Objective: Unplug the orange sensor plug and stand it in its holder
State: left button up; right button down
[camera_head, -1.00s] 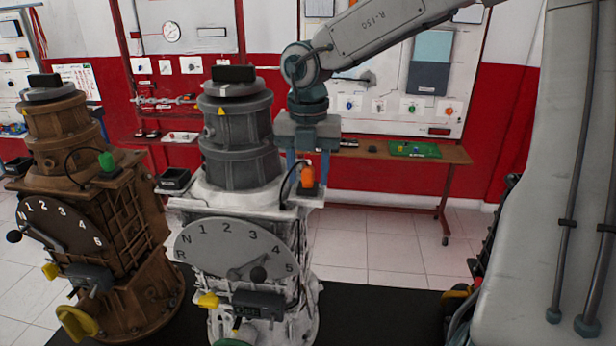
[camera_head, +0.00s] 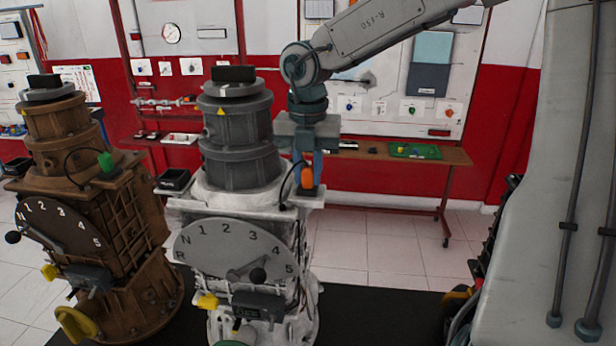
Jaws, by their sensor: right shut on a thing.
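The orange sensor plug (camera_head: 307,179) stands upright at the right edge of the white trainer's (camera_head: 245,211) top ledge, with a dark cable looping beside it. My right gripper (camera_head: 308,168) points down from above and is shut on the orange plug. Its blue fingers partly hide the plug. I cannot tell whether the plug is still seated, as its lower end is too small to make out. A small black open box (camera_head: 173,180), possibly the holder, sits on the left side of the same ledge. My left gripper is not in view.
A brown trainer (camera_head: 125,245) with a green plug (camera_head: 105,162) stands at left. The grey dome (camera_head: 236,130) rises close left of my right gripper. Behind is a wooden bench (camera_head: 395,155) with a green tray (camera_head: 414,151).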

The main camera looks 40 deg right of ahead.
aim_at(308, 167)
jog(key=shift+r+p, duration=2.9)
jog(key=shift+r, duration=0.15)
